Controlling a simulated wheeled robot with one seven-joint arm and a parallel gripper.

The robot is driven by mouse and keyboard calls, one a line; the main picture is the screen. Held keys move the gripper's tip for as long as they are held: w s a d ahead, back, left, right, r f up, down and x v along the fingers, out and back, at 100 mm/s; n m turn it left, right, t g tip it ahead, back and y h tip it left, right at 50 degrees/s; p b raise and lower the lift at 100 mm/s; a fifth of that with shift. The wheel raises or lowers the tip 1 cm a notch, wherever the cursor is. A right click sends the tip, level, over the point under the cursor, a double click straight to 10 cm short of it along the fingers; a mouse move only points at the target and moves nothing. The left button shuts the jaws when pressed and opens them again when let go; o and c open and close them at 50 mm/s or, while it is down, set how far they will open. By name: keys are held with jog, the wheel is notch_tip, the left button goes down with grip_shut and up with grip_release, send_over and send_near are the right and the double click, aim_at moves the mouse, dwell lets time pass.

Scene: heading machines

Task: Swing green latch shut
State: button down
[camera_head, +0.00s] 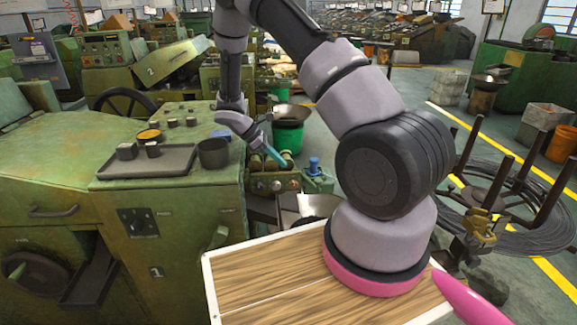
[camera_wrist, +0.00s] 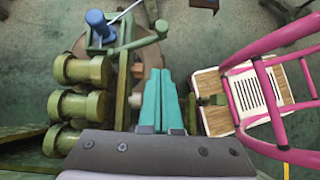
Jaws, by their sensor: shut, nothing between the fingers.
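My gripper (camera_head: 279,160) has teal fingers pressed together with nothing between them. It points down over the front right end of the green machine (camera_head: 190,215). In the wrist view my gripper (camera_wrist: 160,74) reaches up the middle of the picture. A green latch-like arm (camera_wrist: 140,43) lies just beyond the fingertips, with a blue knob (camera_wrist: 97,20) at its left. I cannot tell whether the fingertips touch this arm. In the head view the blue knob (camera_head: 314,164) stands just right of the fingertips; the arm itself is small and partly unclear.
Several green rollers (camera_wrist: 85,70) stand left of my fingers. A tray (camera_head: 150,162) and a dark cup (camera_head: 213,153) sit on the machine. A green bucket (camera_head: 288,135) stands behind. A wire coil stand (camera_head: 500,200) is at right.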

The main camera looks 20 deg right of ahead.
send_near(316, 185)
notch_tip(316, 185, down, 3)
jog(key=d, duration=0.1)
jog(key=s+d, duration=0.1)
jog(key=shift+d+f, duration=0.2)
jog(key=shift+d, duration=0.2)
jog(key=shift+d, duration=0.15)
